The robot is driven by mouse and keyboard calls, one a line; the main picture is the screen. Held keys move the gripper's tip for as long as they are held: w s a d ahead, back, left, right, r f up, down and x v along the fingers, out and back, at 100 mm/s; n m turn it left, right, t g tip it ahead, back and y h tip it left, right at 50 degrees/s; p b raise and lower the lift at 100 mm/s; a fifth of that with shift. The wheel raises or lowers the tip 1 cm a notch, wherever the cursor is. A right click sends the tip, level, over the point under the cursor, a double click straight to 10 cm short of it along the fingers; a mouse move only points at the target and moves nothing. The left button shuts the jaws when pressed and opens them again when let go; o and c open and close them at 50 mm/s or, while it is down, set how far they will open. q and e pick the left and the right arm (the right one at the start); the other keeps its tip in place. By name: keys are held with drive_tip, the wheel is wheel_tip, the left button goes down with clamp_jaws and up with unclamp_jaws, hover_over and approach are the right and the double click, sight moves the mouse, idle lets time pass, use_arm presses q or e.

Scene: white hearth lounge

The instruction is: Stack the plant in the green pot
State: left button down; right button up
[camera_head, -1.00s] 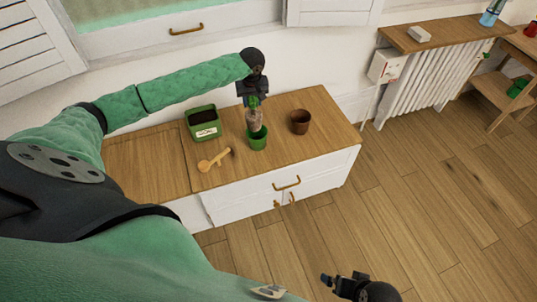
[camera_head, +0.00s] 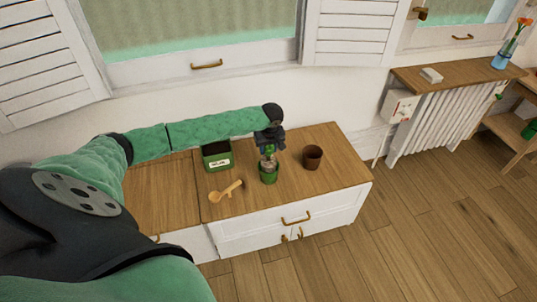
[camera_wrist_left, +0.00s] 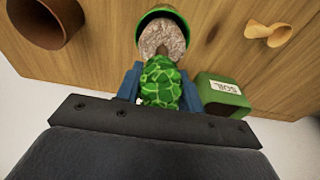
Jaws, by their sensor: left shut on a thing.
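The plant (camera_wrist_left: 163,84) has green patterned leaves and a pale, soil-coloured root ball (camera_wrist_left: 162,36). My left gripper (camera_head: 268,149) is shut on the leaves and holds the plant upright over the green pot (camera_head: 268,176). In the left wrist view the green pot's rim (camera_wrist_left: 146,15) shows around the root ball, whose lower part seems to be inside the pot. How deep it sits cannot be told. The green pot stands on the wooden cabinet top. My right gripper is out of view.
A green soil box (camera_head: 217,157) stands left of the pot, and a wooden scoop (camera_head: 225,192) lies in front of it. An empty brown pot (camera_head: 312,157) stands to the right. The cabinet top (camera_head: 335,177) is clear at its right end.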

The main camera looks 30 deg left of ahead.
sight(269, 157)
use_arm(q)
wheel_tip(269, 157, down, 3)
drive_tip(key=shift+f, duration=0.1)
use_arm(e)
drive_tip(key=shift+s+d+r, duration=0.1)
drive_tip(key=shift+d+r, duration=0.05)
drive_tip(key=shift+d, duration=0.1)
use_arm(q)
drive_tip(key=shift+f+p, duration=0.25)
drive_tip(key=shift+p, duration=0.05)
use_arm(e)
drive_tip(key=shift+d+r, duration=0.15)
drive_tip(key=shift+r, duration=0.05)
use_arm(q)
drive_tip(key=c, duration=0.9)
unclamp_jaws()
drive_tip(key=shift+f, duration=0.1)
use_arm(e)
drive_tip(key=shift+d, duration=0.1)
